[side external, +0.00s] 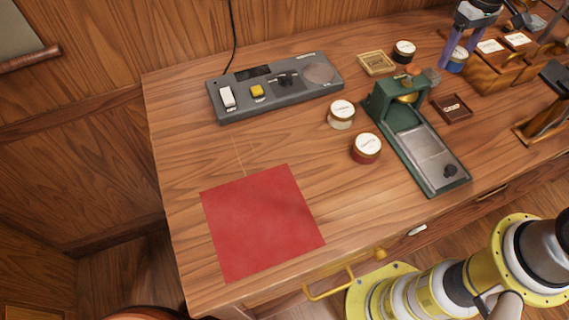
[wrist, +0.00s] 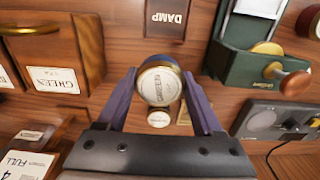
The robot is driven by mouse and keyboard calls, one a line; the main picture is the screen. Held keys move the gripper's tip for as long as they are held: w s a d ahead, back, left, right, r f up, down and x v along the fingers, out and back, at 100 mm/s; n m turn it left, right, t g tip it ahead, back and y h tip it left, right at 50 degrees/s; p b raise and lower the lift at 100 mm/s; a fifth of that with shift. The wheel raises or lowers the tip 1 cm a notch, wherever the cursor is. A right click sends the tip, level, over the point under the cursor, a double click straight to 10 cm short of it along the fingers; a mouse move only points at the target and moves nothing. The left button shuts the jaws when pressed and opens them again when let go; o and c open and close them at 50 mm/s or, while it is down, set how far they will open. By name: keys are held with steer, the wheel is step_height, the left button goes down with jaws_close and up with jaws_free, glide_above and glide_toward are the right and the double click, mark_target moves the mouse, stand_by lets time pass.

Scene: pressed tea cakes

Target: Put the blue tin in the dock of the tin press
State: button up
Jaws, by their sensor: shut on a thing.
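The blue tin (side external: 457,60) is between the purple fingers of my gripper (side external: 456,52), at the far right of the table in the side view. My gripper (wrist: 160,92) is shut on the tin. In the wrist view the tin's pale label and gold rim (wrist: 159,82) face the camera. I cannot tell whether the tin touches the table. The green tin press (side external: 425,160) stands to the left of and nearer than the tin, with a grey metal plate along its base and a black knob. The press is also at upper right in the wrist view (wrist: 238,66).
A black tin (side external: 404,51), a cream tin (side external: 341,115) and a red tin (side external: 366,149) stand around the press. A dark tray (side external: 452,107) lies between press and wooden boxes (side external: 490,75). A wooden tray (side external: 376,63), grey switch panel (side external: 275,88) and red mat (side external: 262,220) lie left.

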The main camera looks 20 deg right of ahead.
step_height(320, 180, up, 10)
steer(key=shift+r, duration=0.1)
steer(key=a+n, duration=0.1)
steer(key=a, duration=0.3)
steer(key=s+a+n, duration=0.1)
steer(key=a+n, duration=0.1)
steer(key=a, duration=0.3)
steer(key=a+n, duration=0.1)
steer(key=a, duration=0.3)
steer(key=shift+s+a+n, duration=0.15)
steer(key=shift+s+n, duration=0.1)
steer(key=shift+n, duration=0.05)
steer(key=s+a+n, duration=0.6)
steer(key=s+a, duration=0.3)
steer(key=a, duration=0.3)
steer(key=s+a+n, duration=0.5)
steer(key=s+a, duration=0.4)
steer(key=a, duration=0.2)
glide_above(270, 198)
steer(key=f, duration=0.9)
steer(key=d+f, duration=0.1)
steer(key=f, duration=0.4)
steer(key=shift+s, duration=0.35)
steer(key=shift+w+a+f, duration=0.3)
steer(key=shift+a+f, duration=0.2)
steer(key=shift+f, duration=1.65)
